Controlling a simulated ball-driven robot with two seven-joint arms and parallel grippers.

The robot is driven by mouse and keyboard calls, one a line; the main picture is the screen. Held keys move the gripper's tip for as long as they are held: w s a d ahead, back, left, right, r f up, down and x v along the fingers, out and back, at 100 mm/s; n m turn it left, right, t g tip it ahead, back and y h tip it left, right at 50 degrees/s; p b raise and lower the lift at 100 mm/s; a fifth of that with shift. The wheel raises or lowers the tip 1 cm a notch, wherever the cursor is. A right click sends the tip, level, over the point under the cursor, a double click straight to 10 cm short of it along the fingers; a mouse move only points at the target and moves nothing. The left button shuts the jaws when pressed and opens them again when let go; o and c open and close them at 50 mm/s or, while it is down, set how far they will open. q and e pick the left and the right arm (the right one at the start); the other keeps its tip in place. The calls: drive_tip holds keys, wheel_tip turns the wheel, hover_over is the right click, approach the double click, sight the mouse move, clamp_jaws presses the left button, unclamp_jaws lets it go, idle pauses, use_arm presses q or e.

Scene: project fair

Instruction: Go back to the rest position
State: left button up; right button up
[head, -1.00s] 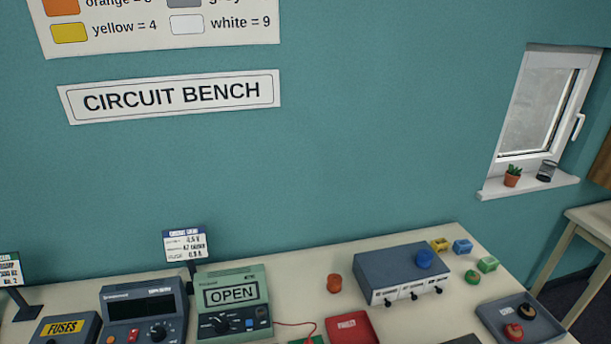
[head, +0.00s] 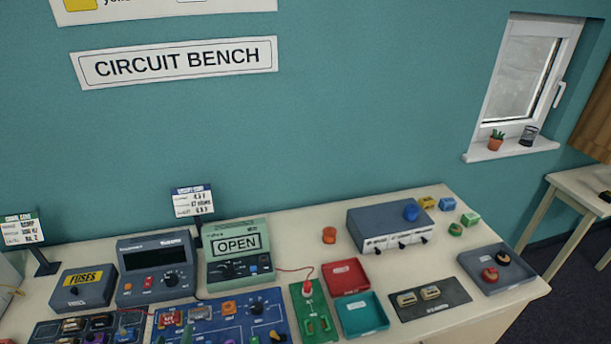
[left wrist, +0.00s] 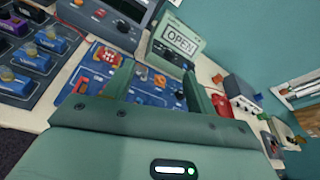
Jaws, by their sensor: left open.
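My left gripper (left wrist: 157,82) shows in the left wrist view as a green body with two fingers apart. It is open, and nothing is between its fingers. Its fingers point over the blue circuit board (left wrist: 150,92) toward the green meter marked OPEN (left wrist: 180,38). The gap between fingertips and board cannot be judged. My right gripper is in neither view.
The bench holds a dark meter (head: 156,277), a FUSES box (head: 83,289), a grey-blue box with switches (head: 388,228), a red tray (head: 346,277), a teal tray (head: 361,315) and a grey tray (head: 503,277). A second table (head: 572,182) stands at the right.

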use_arm(q)
drive_tip(key=s+r+n+g+y, duration=0.1)
drive_tip(key=s+r+n+g, duration=0.4)
drive_tip(key=n, duration=0.7)
drive_tip(key=s+r+n+g+y, duration=0.1)
drive_tip(key=s+r+n+g, duration=0.25)
drive_tip(key=s+n, duration=0.6)
drive_tip(key=s+d+f+n+g+h+b, duration=0.2)
drive_tip(key=f+b, duration=0.8)
drive_tip(key=f, duration=2.4)
drive_tip(key=s+f+n+g+h+b, duration=0.1)
drive_tip(key=s+f+b, duration=0.3)
drive_tip(key=s+f, duration=0.6)
drive_tip(key=s+d+f+n+g+h+b, duration=0.1)
drive_tip(key=s+f+b, duration=0.4)
drive_tip(key=s+f, duration=0.5)
wheel_tip(320, 180, down, 6)
drive_tip(key=shift+s+d+f+n+g, duration=0.2)
drive_tip(key=shift+d+n+g, duration=0.15)
drive_tip(key=shift+g, duration=0.3)
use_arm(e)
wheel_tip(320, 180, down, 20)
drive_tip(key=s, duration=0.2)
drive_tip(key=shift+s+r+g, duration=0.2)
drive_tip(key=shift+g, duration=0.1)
